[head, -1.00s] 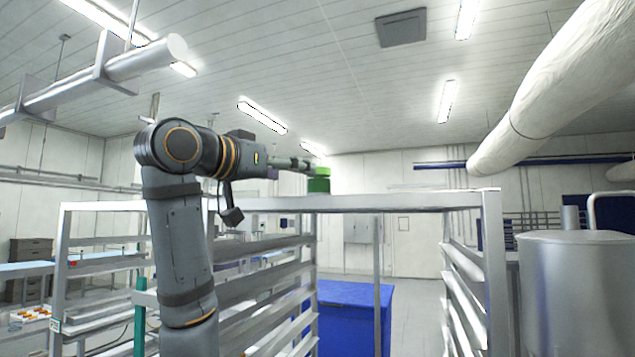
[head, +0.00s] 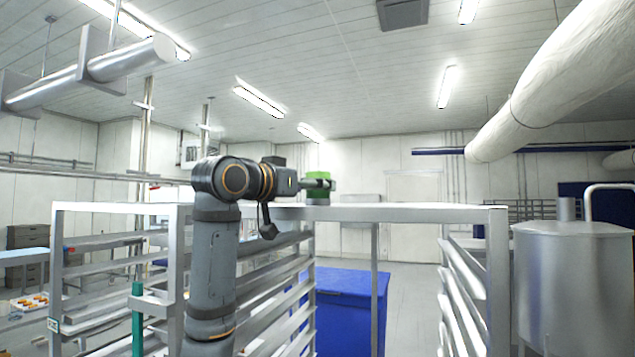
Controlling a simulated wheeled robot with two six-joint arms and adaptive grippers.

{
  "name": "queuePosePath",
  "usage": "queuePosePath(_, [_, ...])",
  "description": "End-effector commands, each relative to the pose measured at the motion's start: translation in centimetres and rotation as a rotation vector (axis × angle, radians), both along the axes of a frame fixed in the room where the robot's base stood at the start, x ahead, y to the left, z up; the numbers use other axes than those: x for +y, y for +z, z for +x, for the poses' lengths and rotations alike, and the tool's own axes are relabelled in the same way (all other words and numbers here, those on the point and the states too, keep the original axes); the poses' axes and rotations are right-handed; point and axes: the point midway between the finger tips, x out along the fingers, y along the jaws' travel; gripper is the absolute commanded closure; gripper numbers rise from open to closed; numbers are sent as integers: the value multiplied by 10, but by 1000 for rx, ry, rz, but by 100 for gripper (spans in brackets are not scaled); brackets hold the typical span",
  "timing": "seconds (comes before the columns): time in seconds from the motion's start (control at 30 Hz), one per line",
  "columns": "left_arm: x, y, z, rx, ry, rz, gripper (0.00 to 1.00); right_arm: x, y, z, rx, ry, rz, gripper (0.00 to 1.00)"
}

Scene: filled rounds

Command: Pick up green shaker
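The green shaker (head: 318,195) stands upright at the top level of the metal rack (head: 400,214), near the middle of the head view. My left gripper (head: 322,184) reaches in from the left at the shaker's height. Its fingers overlap the shaker's upper half and cross in front of part of it. The fingers are too small to tell whether they are open or shut, or whether they touch the shaker. My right gripper is not in view.
A blue bin (head: 345,290) stands on the floor behind the rack's open frame. A steel tank (head: 572,280) stands at the right. Another shelf rack (head: 115,209) is at the left. A large white pipe (head: 560,75) runs overhead at the right.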

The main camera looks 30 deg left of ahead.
Motion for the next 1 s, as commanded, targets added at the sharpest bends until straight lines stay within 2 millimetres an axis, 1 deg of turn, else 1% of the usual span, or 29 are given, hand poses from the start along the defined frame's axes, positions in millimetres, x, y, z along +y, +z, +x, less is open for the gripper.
queuePosePath(0.03, [0,1,3,1,0,0,23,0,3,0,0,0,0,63])
queuePosePath(0.1, [0,1,5,-1,0,0,23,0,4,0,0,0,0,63])
queuePosePath(0.33, [0,0,5,-1,0,0,23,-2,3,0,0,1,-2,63])
queuePosePath(0.77, [0,-1,5,-1,0,0,81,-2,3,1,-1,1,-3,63])
queuePosePath(0.8, [0,0,5,-1,0,0,84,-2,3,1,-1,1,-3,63])
queuePosePath(1.0, [0,0,5,-1,0,0,84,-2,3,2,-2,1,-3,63])
